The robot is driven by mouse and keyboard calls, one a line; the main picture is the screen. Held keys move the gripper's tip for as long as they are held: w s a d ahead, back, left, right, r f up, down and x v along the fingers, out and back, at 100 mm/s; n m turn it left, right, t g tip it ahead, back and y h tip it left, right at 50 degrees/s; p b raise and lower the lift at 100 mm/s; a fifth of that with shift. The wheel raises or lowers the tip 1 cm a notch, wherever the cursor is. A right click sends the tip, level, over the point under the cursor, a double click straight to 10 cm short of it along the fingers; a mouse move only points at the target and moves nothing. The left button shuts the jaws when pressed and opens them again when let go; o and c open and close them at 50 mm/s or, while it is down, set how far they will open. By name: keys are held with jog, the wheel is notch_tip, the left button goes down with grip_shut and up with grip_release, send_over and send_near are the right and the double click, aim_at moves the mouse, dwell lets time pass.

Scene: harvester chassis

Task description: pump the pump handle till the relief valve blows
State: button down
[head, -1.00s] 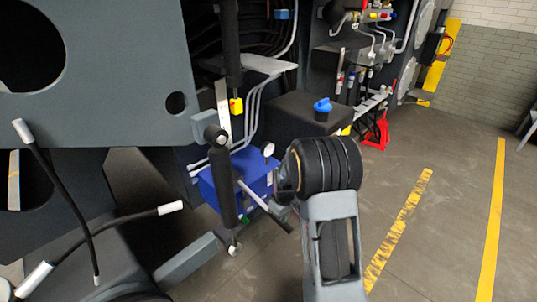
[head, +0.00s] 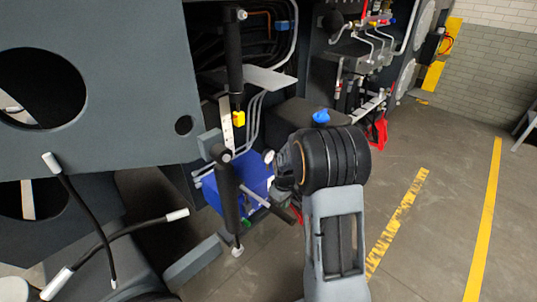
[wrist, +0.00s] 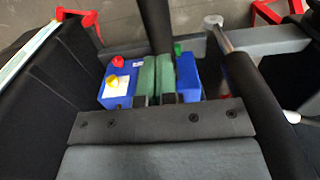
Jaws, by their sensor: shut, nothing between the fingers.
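The blue pump unit (head: 250,180) stands low beside the machine, partly hidden by my arm in the head view. A thin grey lever with a dark grip (head: 282,214), apparently the pump handle, slants down to the right in front of it. In the wrist view a dark bar (wrist: 156,25), perhaps that grip, runs up beyond my fingertips; I cannot tell whether they touch. My gripper (wrist: 165,72) is shut and empty, its green pads together over the blue unit (wrist: 190,80). The fingertips are hidden in the head view. I cannot identify the relief valve.
A dark upright cylinder (head: 229,195) stands just left of the lever. Hoses with white ends (head: 115,235) lie at the left. The floor (head: 445,190) to the right is clear.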

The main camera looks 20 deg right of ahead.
dwell(0.9)
notch_tip(320, 180, up, 14)
jog(key=s+a+r+m+t+p, duration=0.1)
jog(key=s+a+r, duration=0.3)
jog(key=s, duration=0.4)
jog(key=s+a+r+m+t+p, duration=0.2)
jog(key=s+a+r+m+p, duration=0.1)
jog(key=s, duration=0.5)
jog(key=shift+s+a+r+m+t+p, duration=0.3)
jog(key=shift+a+r+p, duration=0.4)
jog(key=shift+a, duration=0.55)
jog(key=shift+f, duration=0.1)
